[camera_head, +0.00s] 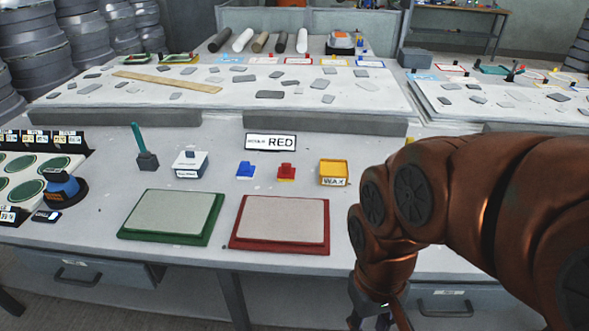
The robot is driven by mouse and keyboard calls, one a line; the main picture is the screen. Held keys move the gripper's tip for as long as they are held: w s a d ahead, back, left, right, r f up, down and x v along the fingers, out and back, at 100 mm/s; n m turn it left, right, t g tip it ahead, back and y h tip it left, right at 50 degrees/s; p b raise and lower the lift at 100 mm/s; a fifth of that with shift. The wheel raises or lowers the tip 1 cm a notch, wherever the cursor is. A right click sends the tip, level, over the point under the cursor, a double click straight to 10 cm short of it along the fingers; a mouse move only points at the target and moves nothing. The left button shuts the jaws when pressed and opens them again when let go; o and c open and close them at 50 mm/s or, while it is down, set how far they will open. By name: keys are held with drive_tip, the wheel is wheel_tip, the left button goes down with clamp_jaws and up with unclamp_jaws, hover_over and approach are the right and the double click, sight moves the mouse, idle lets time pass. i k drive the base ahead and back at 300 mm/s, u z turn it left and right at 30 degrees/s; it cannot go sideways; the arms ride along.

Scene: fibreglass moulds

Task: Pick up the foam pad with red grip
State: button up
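The small foam pad with the red grip (286,172) stands upright on the white bench behind the red-framed board. Its top is red, with a thin yellowish base. A similar pad with a blue grip (245,171) stands just to its left. My copper-coloured arm comes in from the right and bends down at the front of the bench. My gripper (374,318) is at the bottom edge, low and to the right of the pad and well apart from it. Its fingertips are largely cut off, so its opening is unclear.
A yellow WAX box (334,172) stands right of the pads, and a sign reading RED (270,142) behind them. The red-framed board (280,224) and green-framed board (171,217) lie in front. A white box (190,163) and green-handled tool (145,152) stand left.

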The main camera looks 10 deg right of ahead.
sight(286, 173)
drive_tip(key=z, duration=0.05)
drive_tip(key=k, duration=0.45)
drive_tip(key=u, duration=0.85)
drive_tip(key=i, duration=1.4)
drive_tip(key=z, duration=0.05)
